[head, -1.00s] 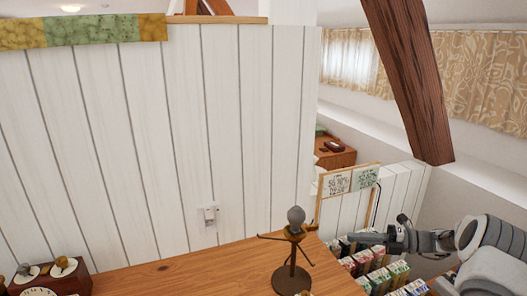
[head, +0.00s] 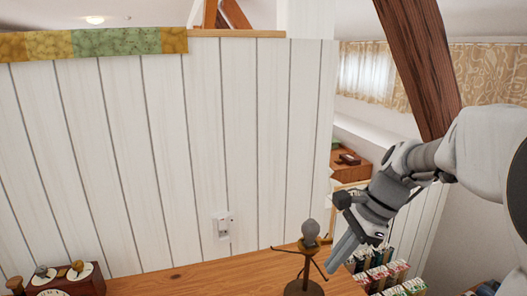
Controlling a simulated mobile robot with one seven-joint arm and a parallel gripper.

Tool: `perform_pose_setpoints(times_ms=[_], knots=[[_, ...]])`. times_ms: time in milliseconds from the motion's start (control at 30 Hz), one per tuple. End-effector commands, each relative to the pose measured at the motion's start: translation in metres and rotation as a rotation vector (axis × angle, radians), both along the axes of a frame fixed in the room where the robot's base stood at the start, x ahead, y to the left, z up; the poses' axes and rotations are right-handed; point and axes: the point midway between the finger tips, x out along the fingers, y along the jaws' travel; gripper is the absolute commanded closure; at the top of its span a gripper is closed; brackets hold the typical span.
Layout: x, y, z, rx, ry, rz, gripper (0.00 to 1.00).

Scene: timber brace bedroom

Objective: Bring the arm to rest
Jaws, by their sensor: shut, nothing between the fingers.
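My arm reaches in from the right in the head view. My gripper (head: 342,252) points down and to the left, its fingers together with nothing visible between them. It is just right of a small dark stand with a grey rounded top (head: 311,232) on the wooden top (head: 190,280). In the picture the fingers come close to the stand's right side; I cannot tell the gap in depth.
Rows of small boxes or books (head: 398,270) lie below and right of the gripper. A dark red-brown box with dials (head: 85,288) is at the lower left. A white panelled wall (head: 130,160) stands behind. A slanted timber brace (head: 418,65) rises behind the arm.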

Motion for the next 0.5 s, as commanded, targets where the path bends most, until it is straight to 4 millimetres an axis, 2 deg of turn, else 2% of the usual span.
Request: perform_pose_setpoints(times_ms=[33, 200, 500], knots=[[-0.014, 0.004, 0.006, -0.048, -0.054, 0.081, 1.0], [-0.053, 0.008, 0.018, -0.206, -0.217, 0.361, 1.0], [-0.113, 0.007, 0.03, -0.477, -0.481, 0.849, 1.0]])
